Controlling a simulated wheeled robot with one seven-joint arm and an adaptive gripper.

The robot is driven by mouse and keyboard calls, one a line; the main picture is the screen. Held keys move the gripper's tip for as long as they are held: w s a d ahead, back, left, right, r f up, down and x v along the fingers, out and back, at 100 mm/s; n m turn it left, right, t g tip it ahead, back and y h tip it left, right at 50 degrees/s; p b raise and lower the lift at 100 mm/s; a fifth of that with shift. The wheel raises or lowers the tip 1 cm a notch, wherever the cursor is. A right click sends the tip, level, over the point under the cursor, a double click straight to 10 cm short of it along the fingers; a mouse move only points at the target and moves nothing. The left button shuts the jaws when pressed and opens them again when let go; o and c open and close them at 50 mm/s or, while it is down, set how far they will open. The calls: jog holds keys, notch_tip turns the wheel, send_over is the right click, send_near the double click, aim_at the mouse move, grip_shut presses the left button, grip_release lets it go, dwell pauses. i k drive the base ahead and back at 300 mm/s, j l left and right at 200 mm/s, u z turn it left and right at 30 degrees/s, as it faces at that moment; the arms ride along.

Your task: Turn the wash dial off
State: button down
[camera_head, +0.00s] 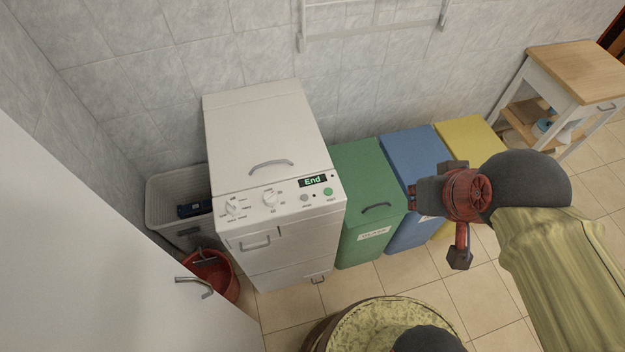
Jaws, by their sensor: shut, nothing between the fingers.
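A white top-loading washing machine (262,140) stands against the tiled wall left of centre. Its slanted front panel carries a dial at the left (233,207) and another dial nearer the middle (269,198). The panel's small display (312,181) reads "End", with a grey button and a green button below it. The labels around the dials are too small to read. My gripper (412,198) is at the right, in front of the blue bin, well apart from the dials. It is shut and empty.
Green (362,172), blue (400,150) and yellow (470,137) bins stand right of the washer. A grey basket (172,192) and red bucket (222,268) are at its left. A white door or cabinet (80,230) fills the left foreground. A wooden-topped cart (580,68) stands far right.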

aim_at(233, 207)
jog(key=u, duration=1.45)
